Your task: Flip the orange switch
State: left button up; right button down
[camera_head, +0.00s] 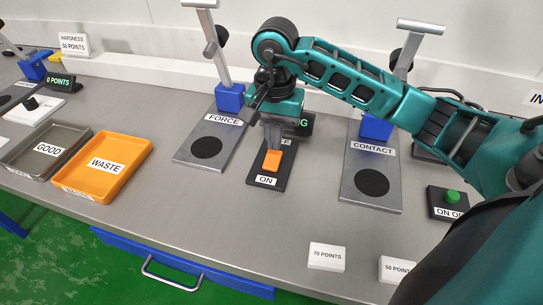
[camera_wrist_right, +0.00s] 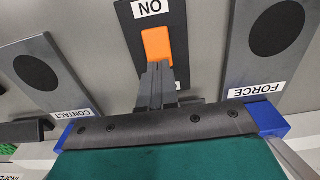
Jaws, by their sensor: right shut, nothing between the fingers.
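The orange switch (camera_head: 271,160) sits on a dark plate (camera_head: 264,181) with an ON label at its near end, in the middle of the bench. In the right wrist view the switch (camera_wrist_right: 157,46) is at the top centre, with the ON label beyond it. My right gripper (camera_head: 272,143) is shut and empty, pointing down at the switch's far end. Its fingertips (camera_wrist_right: 158,68) are at or just above the switch's edge; I cannot tell whether they touch. The far label of the plate is partly hidden by the fingers. My left gripper is not in view.
The FORCE stand (camera_head: 185,155) is left of the switch and the CONTACT stand (camera_head: 352,185) right of it. A green button box (camera_head: 440,211) is farther right. An orange WASTE tray (camera_head: 134,172) and grey GOOD tray (camera_head: 17,155) are at left. The bench front is mostly clear.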

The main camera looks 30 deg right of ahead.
aim_at(274, 154)
jog(key=shift+f+b, duration=1)
jog(key=shift+f, duration=0.1)
dwell(0.5)
jog(key=shift+r, duration=0.15)
jog(key=shift+r+p, duration=2.2)
jog(key=shift+r, duration=1.2)
